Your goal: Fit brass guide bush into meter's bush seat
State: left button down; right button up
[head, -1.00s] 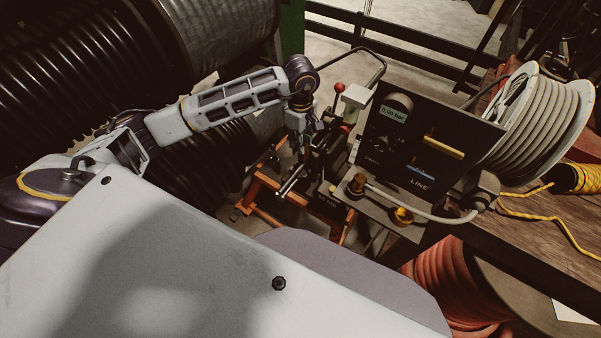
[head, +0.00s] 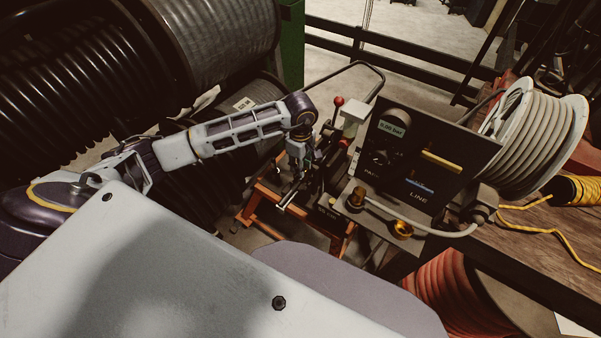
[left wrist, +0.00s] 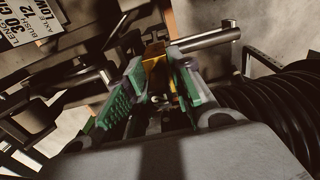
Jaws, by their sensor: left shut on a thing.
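My left gripper (head: 303,172) is over the dark crimping machine on the orange stand. In the left wrist view its green-padded fingers (left wrist: 155,85) are closed on a small brass block, which I take to be the guide bush (left wrist: 154,60). A bright metal rod (left wrist: 208,37) runs to the right beside the brass; I cannot tell whether they touch. I cannot make out the bush seat. My right gripper is not in view.
The orange stand (head: 262,200) is below my left gripper. Brass fittings (head: 402,229) and a grey hose (head: 435,216) are in front of the meter. A red-knobbed lever (head: 338,101) rises behind the gripper. A hose reel (head: 535,130) is at right. A lettered plate (left wrist: 30,22) shows in the left wrist view.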

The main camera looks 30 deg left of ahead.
aim_at(301, 179)
pick_arm(q)
jog(key=shift+f, duration=0.3)
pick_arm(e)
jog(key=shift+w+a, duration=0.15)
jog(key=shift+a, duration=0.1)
pick_arm(q)
jog(key=shift+f, duration=1.85)
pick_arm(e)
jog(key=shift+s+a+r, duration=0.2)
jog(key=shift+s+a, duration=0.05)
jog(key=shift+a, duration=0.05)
pick_arm(q)
jog(key=shift+f, duration=0.15)
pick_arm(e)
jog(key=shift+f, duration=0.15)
